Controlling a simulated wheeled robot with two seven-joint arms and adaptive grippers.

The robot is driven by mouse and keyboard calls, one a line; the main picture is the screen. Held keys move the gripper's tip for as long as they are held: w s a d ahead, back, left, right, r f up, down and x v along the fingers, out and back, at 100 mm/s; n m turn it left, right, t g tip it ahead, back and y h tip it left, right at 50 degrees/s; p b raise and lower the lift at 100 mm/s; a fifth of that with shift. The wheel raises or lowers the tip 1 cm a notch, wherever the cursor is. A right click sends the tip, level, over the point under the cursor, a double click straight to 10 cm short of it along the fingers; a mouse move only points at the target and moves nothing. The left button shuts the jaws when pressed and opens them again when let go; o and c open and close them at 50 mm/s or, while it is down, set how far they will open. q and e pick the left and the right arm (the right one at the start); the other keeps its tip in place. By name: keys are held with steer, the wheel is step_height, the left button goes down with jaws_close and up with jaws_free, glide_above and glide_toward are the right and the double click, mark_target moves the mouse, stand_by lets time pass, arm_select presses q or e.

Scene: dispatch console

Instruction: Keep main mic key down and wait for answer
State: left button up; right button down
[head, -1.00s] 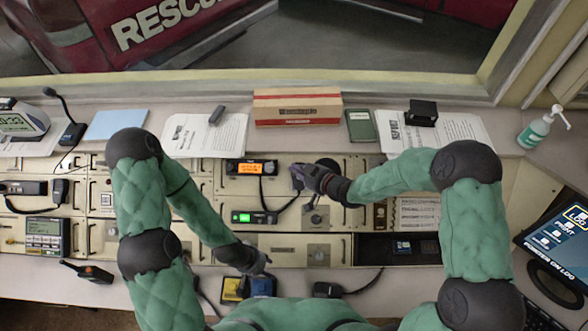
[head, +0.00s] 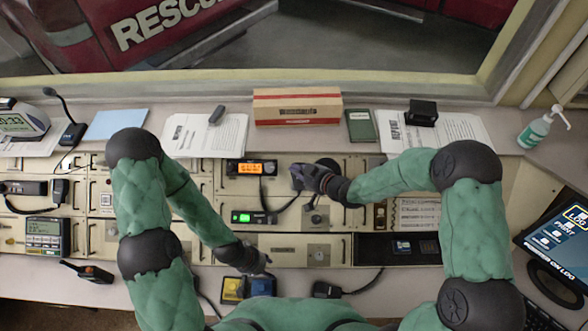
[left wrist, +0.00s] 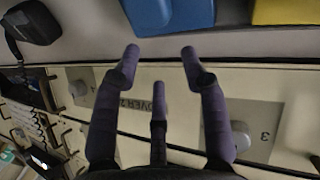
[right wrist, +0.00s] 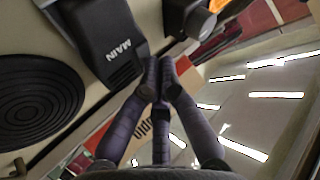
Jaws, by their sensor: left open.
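The black key unit marked MAIN (right wrist: 112,48) shows at the upper left of the right wrist view. My right gripper (right wrist: 160,72) has its purple fingers drawn together, with nothing visible between them. Its tips overlap the edge of the MAIN unit in that view; I cannot tell whether they press the key. In the head view my right gripper (head: 298,176) is over the console's middle and largely hides the unit. My left gripper (head: 264,264) is low over the console's front edge. In the left wrist view its fingers (left wrist: 160,58) are spread and empty.
A black round ribbed disc (right wrist: 38,102) lies beside the MAIN unit. A radio with an orange display (head: 251,168) and one with a green display (head: 253,217) are left of my right gripper. Blue (left wrist: 170,15) and yellow (left wrist: 285,10) blocks are near my left fingers.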

arm_select(q)
steer(key=shift+r, duration=0.1)
arm_select(e)
steer(key=shift+s+r, duration=0.1)
arm_select(q)
steer(key=shift+r+p, duration=0.35)
steer(key=shift+p, duration=0.05)
arm_select(e)
steer(key=shift+s+r, duration=0.35)
steer(key=shift+r, duration=0.25)
arm_select(q)
steer(key=shift+r+p, duration=1.55)
arm_select(e)
steer(key=shift+s+r, duration=0.7)
steer(key=shift+r, duration=0.35)
steer(key=shift+s+r, duration=0.65)
steer(key=shift+r, duration=0.35)
